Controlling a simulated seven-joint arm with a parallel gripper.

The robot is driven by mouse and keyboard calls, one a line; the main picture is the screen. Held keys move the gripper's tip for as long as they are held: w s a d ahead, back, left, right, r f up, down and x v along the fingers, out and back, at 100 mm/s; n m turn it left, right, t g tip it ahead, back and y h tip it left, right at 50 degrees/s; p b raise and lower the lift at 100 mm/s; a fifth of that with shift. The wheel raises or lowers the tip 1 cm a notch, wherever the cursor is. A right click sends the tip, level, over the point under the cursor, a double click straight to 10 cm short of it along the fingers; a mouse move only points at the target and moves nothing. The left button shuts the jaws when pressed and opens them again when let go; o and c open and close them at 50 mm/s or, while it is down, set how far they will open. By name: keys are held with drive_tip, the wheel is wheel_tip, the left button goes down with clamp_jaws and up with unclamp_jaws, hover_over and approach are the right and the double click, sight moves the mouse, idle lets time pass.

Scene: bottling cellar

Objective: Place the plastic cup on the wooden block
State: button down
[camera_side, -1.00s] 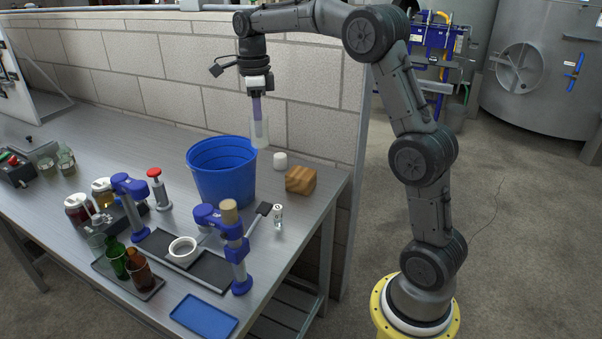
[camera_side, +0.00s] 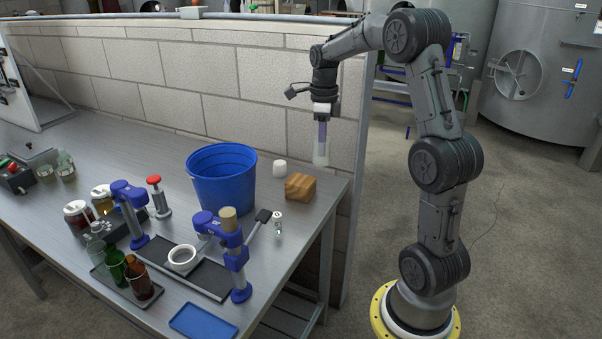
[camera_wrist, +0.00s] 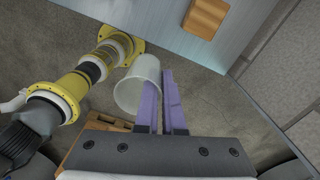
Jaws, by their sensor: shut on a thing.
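The plastic cup (camera_side: 321,156) is whitish and translucent. It hangs high, roughly upright, from my gripper (camera_side: 322,138). My gripper is shut on it; in the wrist view, the purple fingers (camera_wrist: 162,100) are at the right side of the cup (camera_wrist: 134,92). The exact hold on its wall is hard to make out. The wooden block (camera_side: 300,187) sits on the table near its right end, below and slightly left of the cup in the side view. The block also shows at the top of the wrist view (camera_wrist: 206,16), apart from the cup.
A blue bucket (camera_side: 222,180) stands left of the block, with a small white object (camera_side: 280,168) between them. A small vial (camera_side: 278,223) and a blue-and-grey stand (camera_side: 236,250) are nearer the front. A block wall (camera_side: 240,100) runs behind the table.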

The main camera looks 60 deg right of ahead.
drive_tip(key=w+d+f, duration=0.2)
drive_tip(key=w+f, duration=0.1)
drive_tip(key=w+d+f, duration=0.2)
drive_tip(key=w+d, duration=0.1)
drive_tip(key=w+d+f, duration=0.2)
drive_tip(key=w+f, duration=0.1)
drive_tip(key=shift+w+d+f, duration=0.2)
drive_tip(key=shift+d+f, duration=0.1)
drive_tip(key=shift+w+d+f, duration=0.2)
drive_tip(key=shift+w+f, duration=0.05)
drive_tip(key=shift+f, duration=1.65)
drive_tip(key=shift+f, duration=0.1)
drive_tip(key=c, duration=1)
unclamp_jaws()
drive_tip(key=shift+c, duration=0.2)
